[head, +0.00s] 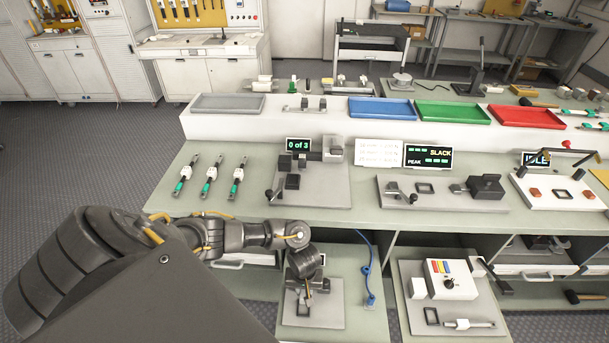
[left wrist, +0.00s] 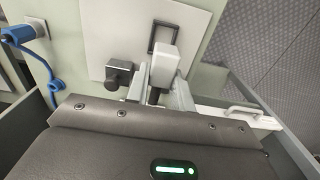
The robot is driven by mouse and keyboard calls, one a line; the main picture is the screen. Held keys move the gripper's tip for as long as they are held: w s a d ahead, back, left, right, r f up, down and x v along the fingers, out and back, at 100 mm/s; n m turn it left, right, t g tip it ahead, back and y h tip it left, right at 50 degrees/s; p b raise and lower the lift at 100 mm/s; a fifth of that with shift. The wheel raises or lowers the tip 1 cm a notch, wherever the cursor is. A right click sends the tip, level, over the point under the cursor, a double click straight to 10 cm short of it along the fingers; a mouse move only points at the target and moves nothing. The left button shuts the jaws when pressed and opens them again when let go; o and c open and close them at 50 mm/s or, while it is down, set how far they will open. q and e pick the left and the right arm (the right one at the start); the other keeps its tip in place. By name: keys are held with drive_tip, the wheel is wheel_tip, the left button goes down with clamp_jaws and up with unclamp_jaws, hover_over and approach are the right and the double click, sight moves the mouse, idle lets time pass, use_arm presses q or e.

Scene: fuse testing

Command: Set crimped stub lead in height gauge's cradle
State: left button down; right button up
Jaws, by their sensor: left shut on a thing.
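My left gripper (head: 305,268) reaches down over a small fixture on a grey plate (head: 325,318) at the lower centre. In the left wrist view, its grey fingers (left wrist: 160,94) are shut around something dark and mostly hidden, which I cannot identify. A pale block (left wrist: 165,58) shows just beyond the fingers, beside a black square frame (left wrist: 163,36) and a black knob (left wrist: 118,74). I cannot tell whether the pale block is held or part of the fixture. No height gauge is clearly labelled. A white-bodied lead (head: 463,324) lies on the lower right plate. My right gripper is out of view.
A blue plug with a cord (head: 368,272) stands right of the lower fixture. Several green-and-white leads (head: 211,176) lie on the upper bench, left of a fixture with a "0 of 3" display (head: 298,145). A selector box (head: 450,280) stands lower right. The bench edge overhangs behind my gripper.

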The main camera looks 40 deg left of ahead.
use_arm(q)
wheel_tip(320, 180, down, 3)
drive_tip(key=shift+s+r+b, duration=0.1)
drive_tip(key=shift+b, duration=1.05)
drive_tip(key=shift+f+b, duration=0.8)
drive_tip(key=shift+f, duration=0.65)
drive_tip(key=shift+f, duration=0.3)
drive_tip(key=shift+f, duration=0.3)
drive_tip(key=shift+f, duration=0.35)
drive_tip(key=shift+r, duration=0.15)
